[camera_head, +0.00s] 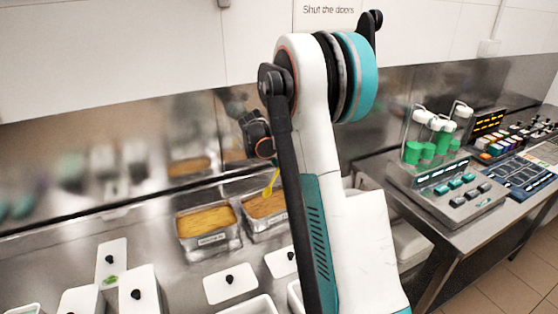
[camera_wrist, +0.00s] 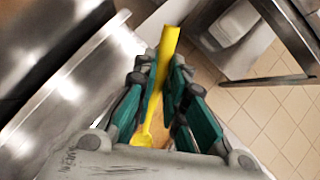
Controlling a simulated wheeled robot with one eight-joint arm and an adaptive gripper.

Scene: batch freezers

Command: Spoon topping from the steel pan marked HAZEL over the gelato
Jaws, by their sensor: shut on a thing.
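My gripper (camera_wrist: 158,76) is shut on a yellow spoon (camera_wrist: 168,50), seen between its teal and grey fingers in the wrist view. In the head view the spoon (camera_head: 271,184) hangs above the right steel pan (camera_head: 258,232), and my arm hides the gripper's fingers. Two steel pans stand side by side, both with golden-tan contents; the left pan (camera_head: 212,247) is fully in view. My arm covers the right pan's right side. Both front labels are too small to read, so I cannot tell which is HAZEL. I cannot make out the gelato for certain.
White lidded tubs with black knobs (camera_head: 230,287) stand in front of the pans. A steel wall (camera_head: 100,180) rises behind. On the right a steel table carries a machine with green cylinders (camera_head: 428,150) and a control panel (camera_head: 525,172).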

